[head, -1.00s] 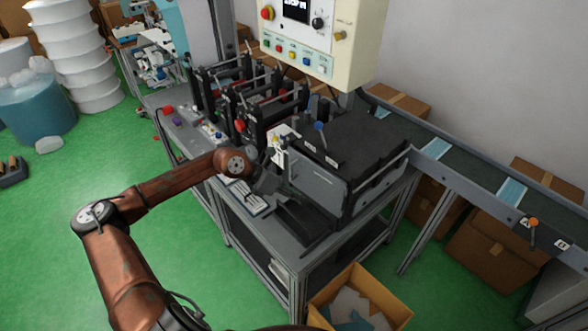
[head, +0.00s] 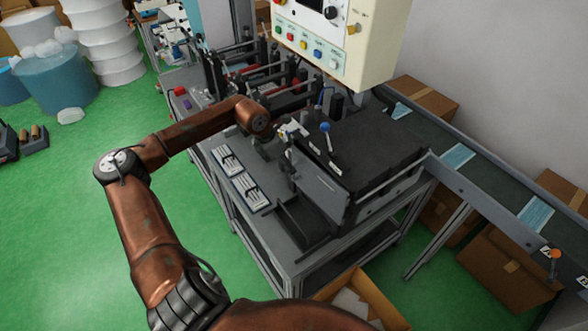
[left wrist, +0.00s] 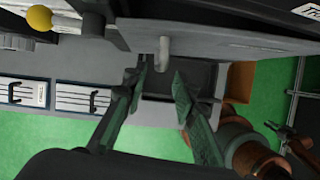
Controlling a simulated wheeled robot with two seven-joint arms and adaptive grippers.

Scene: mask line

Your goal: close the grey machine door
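The grey machine door (head: 322,188) is a flat panel on the front of the black-topped machine (head: 365,145). How far it stands open I cannot tell from the head view. In the left wrist view the door (left wrist: 235,42) spans the top, with a pale, short handle (left wrist: 164,50) on it. My left gripper (left wrist: 160,72) is open, its two fingertips spread on either side of the handle's lower end; contact does not show. In the head view my left gripper (head: 277,152) is small and dark at the door's left end.
A control panel (head: 335,40) hangs above the machine. A conveyor (head: 490,180) with blue masks runs off to the right. Trays of masks (head: 240,178) lie on the table left of the door. An open cardboard box (head: 365,300) stands below.

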